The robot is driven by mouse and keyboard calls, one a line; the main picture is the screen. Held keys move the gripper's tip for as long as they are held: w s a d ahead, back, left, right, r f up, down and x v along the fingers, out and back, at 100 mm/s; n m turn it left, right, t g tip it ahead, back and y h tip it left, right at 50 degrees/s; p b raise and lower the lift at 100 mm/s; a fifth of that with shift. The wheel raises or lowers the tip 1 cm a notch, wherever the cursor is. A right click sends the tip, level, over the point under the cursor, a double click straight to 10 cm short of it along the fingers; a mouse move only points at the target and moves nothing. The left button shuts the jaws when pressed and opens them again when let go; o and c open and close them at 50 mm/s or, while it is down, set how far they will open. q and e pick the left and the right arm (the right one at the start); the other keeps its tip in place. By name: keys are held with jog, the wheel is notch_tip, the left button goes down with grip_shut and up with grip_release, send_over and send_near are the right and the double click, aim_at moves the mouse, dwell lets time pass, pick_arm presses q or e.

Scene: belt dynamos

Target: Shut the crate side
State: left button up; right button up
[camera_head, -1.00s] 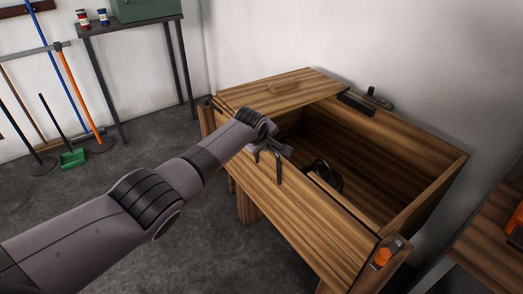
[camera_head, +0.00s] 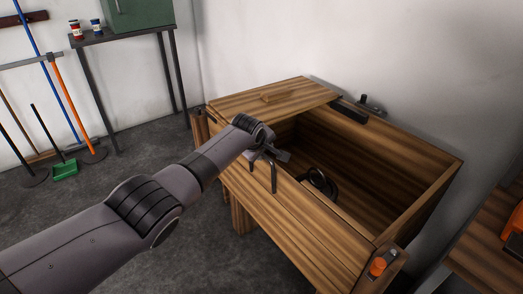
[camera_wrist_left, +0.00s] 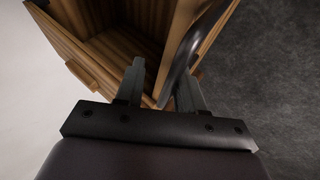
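The wooden crate (camera_head: 417,202) stands against the wall. Its near side (camera_head: 285,218) is a plank panel that seems to lean outward; its exact angle is hard to tell. My left gripper (camera_head: 262,172) is at the upper edge of this side, toward its left half. In the left wrist view its two fingers (camera_wrist_left: 158,80) are apart, with a wooden edge and a dark curved piece (camera_wrist_left: 190,45) beyond and between them. I cannot tell whether they touch the wood. My right gripper is not in view.
A wooden lid (camera_head: 270,97) covers the crate's left end. A dark ring-shaped object (camera_head: 321,181) shows inside. An orange knob (camera_head: 377,267) sits at the near right corner. A metal table (camera_head: 120,35) and tools stand at the left. The floor (camera_head: 130,180) between is clear.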

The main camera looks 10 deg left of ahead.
pick_arm(q)
jog(key=shift+a, duration=0.1)
jog(key=p+v, duration=0.4)
jog(key=v, duration=0.3)
dwell(0.5)
dwell(0.4)
jog(key=s+f+m+g, duration=0.1)
jog(key=s+f+m, duration=0.1)
jog(key=s+f, duration=0.35)
jog(key=s+a+f+m+g, duration=0.1)
jog(key=s+f+m, duration=0.1)
jog(key=s, duration=0.6)
jog(key=s+f+m, duration=0.2)
jog(key=s+f, duration=0.2)
jog(key=s, duration=0.3)
jog(key=s+a+r+m+g, duration=0.1)
jog(key=s+a+r+m, duration=0.2)
jog(key=s, duration=0.9)
jog(key=s+a+m+g, duration=0.1)
jog(key=s+a+m, duration=0.35)
jog(key=s, duration=0.65)
jog(key=w+d+f+t+h+p, duration=0.1)
jog(key=w+d+f+t, duration=0.1)
jog(key=w+f+t, duration=0.4)
jog(key=shift+d+f+t+h, duration=0.3)
jog(key=shift+f, duration=0.45)
